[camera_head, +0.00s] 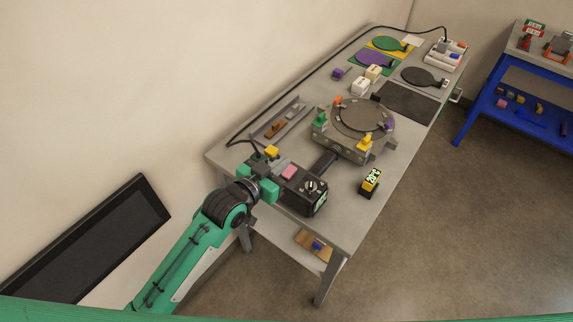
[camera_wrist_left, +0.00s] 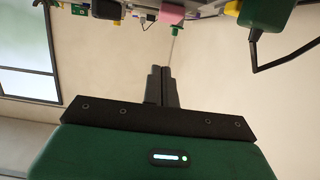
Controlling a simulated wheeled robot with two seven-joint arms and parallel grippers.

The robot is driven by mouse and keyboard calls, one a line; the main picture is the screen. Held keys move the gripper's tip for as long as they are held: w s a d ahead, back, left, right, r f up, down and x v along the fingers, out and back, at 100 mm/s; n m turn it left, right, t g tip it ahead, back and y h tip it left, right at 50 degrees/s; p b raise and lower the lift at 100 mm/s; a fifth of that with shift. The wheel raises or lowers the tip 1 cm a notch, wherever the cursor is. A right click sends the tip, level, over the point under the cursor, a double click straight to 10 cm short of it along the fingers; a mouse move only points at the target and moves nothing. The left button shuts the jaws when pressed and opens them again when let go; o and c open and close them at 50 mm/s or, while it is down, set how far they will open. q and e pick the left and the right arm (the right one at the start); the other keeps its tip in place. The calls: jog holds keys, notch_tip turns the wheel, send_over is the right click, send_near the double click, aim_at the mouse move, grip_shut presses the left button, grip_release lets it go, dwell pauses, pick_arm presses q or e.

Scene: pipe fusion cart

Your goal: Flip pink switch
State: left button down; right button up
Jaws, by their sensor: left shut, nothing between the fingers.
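The pink switch (camera_head: 289,172) is a small pink block on top of a black control box (camera_head: 312,203) at the near left end of the workbench. It also shows at the top of the left wrist view (camera_wrist_left: 171,14). My left gripper (camera_head: 273,172) is just left of the pink switch, its green body beside the control box. In the left wrist view its dark fingers (camera_wrist_left: 161,86) are together and empty, pointing toward the pink switch with a visible gap. Whether they touch the box is hidden in the head view. My right gripper is out of view.
A yellow block (camera_head: 271,151) with a black cable is close behind the gripper. A round clamp fixture (camera_head: 362,118) stands mid-bench, with a small yellow display unit (camera_head: 371,180) nearer. A grey tray (camera_head: 279,124) lies along the wall side.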

aim_at(287, 174)
pick_arm(q)
jog(key=x, duration=0.2)
jog(key=shift+w+d+p, duration=0.25)
jog(key=shift+d+p, duration=0.05)
jog(key=shift+p, duration=0.1)
notch_tip(287, 174, down, 3)
jog(key=shift+r+p, duration=0.15)
jog(key=shift+p, duration=0.25)
jog(key=shift+a+f, duration=0.15)
jog(key=shift+f, duration=0.55)
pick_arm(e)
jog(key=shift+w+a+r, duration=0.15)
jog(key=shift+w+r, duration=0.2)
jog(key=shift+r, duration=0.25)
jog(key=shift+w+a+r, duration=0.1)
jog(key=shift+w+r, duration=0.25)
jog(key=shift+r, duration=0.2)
pick_arm(q)
jog(key=shift+f, duration=0.1)
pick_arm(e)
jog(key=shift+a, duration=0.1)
